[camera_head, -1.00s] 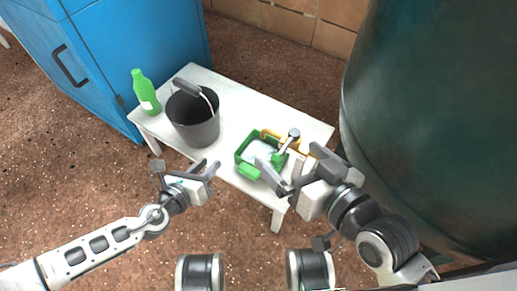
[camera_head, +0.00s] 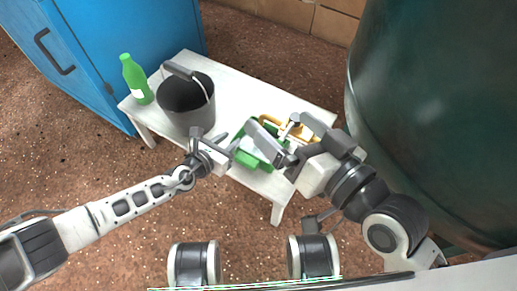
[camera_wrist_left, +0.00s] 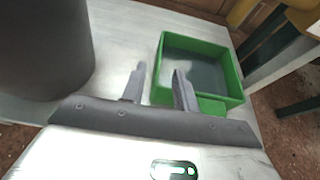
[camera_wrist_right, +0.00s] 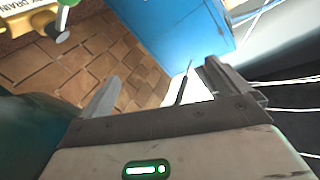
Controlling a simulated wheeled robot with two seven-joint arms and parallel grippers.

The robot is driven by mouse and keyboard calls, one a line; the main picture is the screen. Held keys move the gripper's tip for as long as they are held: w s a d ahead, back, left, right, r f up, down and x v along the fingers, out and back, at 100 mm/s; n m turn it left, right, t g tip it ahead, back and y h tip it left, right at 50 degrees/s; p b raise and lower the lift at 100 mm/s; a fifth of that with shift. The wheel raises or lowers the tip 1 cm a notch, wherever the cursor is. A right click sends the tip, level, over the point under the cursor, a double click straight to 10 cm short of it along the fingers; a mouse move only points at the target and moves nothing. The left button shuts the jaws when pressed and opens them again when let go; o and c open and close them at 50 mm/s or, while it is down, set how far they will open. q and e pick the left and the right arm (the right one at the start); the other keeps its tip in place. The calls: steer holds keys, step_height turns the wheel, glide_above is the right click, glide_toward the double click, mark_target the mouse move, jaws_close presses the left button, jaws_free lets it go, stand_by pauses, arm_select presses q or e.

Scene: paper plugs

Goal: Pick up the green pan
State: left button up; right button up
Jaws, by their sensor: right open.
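The green pan (camera_head: 247,157) is a square, open-topped box with a short tab, lying on the white table. It also shows in the left wrist view (camera_wrist_left: 235,75), tab toward me. My left gripper (camera_head: 229,143) is open and empty at the pan's left side. In the left wrist view its fingers (camera_wrist_left: 160,85) appear on either side of the pan's near-left wall; contact cannot be told. My right gripper (camera_head: 283,136) is open above the pan's right part and hides some of it. The right wrist view shows its fingers (camera_wrist_right: 160,88) apart with nothing between them.
A dark bucket (camera_head: 188,108) stands left of the pan, close to my left gripper. A green bottle (camera_head: 136,80) stands at the table's left end. A yellow item (camera_head: 272,121) lies behind the pan. A large dark green tank (camera_head: 430,110) stands right of the white table (camera_head: 235,83).

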mark_target(237, 134)
arm_select(q)
steer(key=b+x, duration=0.2)
steer(key=x, duration=0.2)
steer(key=shift+w, duration=0.15)
arm_select(e)
steer(key=shift+w+r+n+t+y, duration=0.15)
steer(key=shift+w+r+t, duration=0.15)
steer(key=shift+r+t, duration=0.2)
steer(key=shift+w+r+n+t+y, duration=0.15)
steer(key=shift+w+r+t, duration=0.1)
steer(key=shift+r+t, duration=0.25)
arm_select(q)
jaws_close()
steer(key=shift+r, duration=0.1)
arm_select(e)
steer(key=shift+d, duration=0.1)
arm_select(q)
steer(key=shift+r, duration=0.1)
